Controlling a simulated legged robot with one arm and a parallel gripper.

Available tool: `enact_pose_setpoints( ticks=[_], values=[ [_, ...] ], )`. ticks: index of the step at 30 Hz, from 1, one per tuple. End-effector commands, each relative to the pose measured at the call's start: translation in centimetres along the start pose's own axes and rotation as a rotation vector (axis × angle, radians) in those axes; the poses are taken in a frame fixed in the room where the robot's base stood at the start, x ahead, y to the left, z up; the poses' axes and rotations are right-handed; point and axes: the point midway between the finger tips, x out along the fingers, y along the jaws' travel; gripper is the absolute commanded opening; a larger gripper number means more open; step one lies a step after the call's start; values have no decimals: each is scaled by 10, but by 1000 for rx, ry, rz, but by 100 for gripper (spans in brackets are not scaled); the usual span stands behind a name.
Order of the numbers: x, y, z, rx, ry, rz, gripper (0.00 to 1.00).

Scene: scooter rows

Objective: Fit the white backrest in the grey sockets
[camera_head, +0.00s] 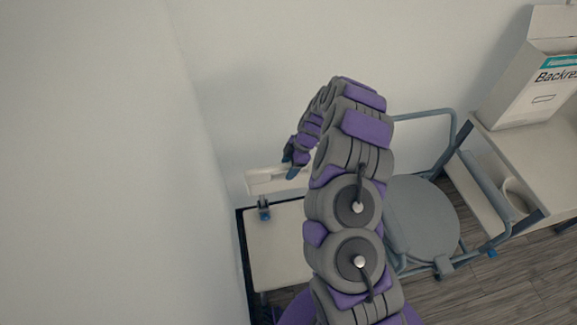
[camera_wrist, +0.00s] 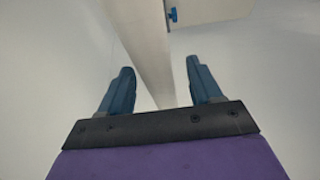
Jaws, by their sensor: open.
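A white bar-like piece (camera_head: 268,180), probably the backrest, stands at the back edge of a pale board by the wall. In the wrist view a long white bar (camera_wrist: 148,40) runs down between the two blue fingers. My gripper (camera_head: 295,162) is open, at the right end of the white piece, and it also shows in the wrist view (camera_wrist: 157,82). Gaps show on both sides of the bar; I cannot tell whether it lies between the fingertips or beyond them. A grey tubular chair (camera_head: 420,215) stands right of my arm, partly hidden by it. I cannot make out the grey sockets clearly.
The pale board (camera_head: 278,245) carries a blue clamp (camera_head: 264,208) at its back left. An open carton (camera_head: 535,90), lettered "Backre…", sits on a shelf unit (camera_head: 535,165) at right. Walls close in at left and behind. Wood-look floor (camera_head: 490,290) is free at lower right.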

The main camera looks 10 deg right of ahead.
Motion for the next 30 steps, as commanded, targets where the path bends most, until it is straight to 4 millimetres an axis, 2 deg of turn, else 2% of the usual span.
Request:
enact_pose_setpoints(
  ticks=[5, 15, 21, 25, 30],
  values=[
    [-30, 2, -1, 0, 0, 6, 64],
    [-106, 2, 0, 1, -1, 7, 64],
    [-144, 2, 0, 0, 0, 4, 64],
    [-159, 1, 0, 1, 0, 1, 64],
    [-168, 1, 1, 1, -1, 0, 64]
  ],
)
